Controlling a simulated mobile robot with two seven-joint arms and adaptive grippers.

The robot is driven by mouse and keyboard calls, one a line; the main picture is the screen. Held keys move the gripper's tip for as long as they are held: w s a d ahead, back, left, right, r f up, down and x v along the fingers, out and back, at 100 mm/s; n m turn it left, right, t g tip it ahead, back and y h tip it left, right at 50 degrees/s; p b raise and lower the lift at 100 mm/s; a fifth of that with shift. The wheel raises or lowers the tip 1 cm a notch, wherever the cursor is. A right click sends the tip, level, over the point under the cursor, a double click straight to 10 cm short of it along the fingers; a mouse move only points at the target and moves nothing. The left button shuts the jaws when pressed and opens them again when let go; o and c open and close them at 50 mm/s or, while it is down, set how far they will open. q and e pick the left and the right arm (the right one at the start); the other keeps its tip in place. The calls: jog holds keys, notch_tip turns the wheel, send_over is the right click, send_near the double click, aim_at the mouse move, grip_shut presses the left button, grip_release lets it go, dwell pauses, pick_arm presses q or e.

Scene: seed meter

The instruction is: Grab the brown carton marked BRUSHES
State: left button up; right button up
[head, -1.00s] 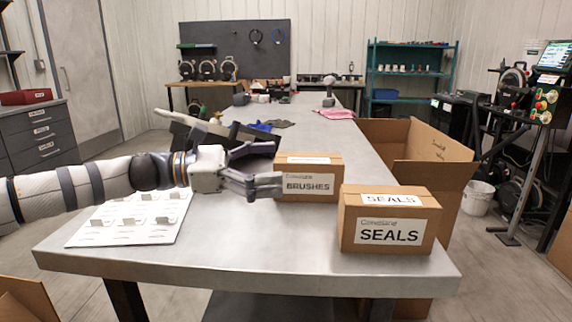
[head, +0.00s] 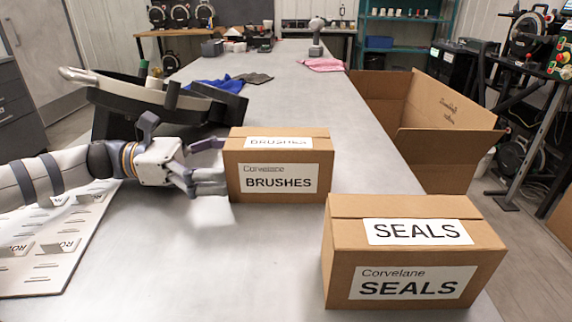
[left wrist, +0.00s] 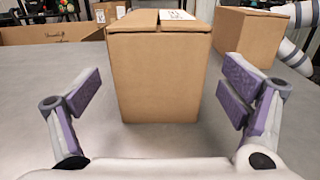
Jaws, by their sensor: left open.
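The brown carton marked BRUSHES (head: 278,192) stands upright on the grey metal table, left of the carton marked SEALS (head: 413,252). My left gripper (head: 208,164) is open at the left side of the BRUSHES carton. In the left wrist view the BRUSHES carton (left wrist: 160,75) stands straight ahead, with the open fingers (left wrist: 160,100) spread to either side of its near end. A gap of bare table shows between the palm and the carton. The SEALS carton (left wrist: 248,38) is behind it to the right. My right gripper is not clearly seen in the head view.
A black tilted tray (head: 160,100) stands behind my left arm. A white board with small labelled pieces (head: 50,250) lies at the left. Blue (head: 212,84) and pink (head: 320,65) cloths lie further back. A large open carton (head: 450,150) stands beyond the table's right edge.

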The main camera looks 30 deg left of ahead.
aim_at(260, 156)
pick_arm(q)
jog(key=b+x, duration=0.1)
jog(key=x, duration=0.4)
jog(key=shift+w+d+r, duration=0.1)
jog(key=shift+d, duration=0.15)
jog(key=shift+w+d+r+b, duration=0.1)
jog(key=shift+w+d+b, duration=0.1)
jog(key=shift+b, duration=0.1)
jog(key=shift+r, duration=0.15)
pick_arm(e)
jog(key=shift+s+f+g, duration=0.3)
jog(key=shift+s+f, duration=0.4)
jog(key=shift+f, duration=0.2)
pick_arm(q)
jog(key=c, duration=1.6)
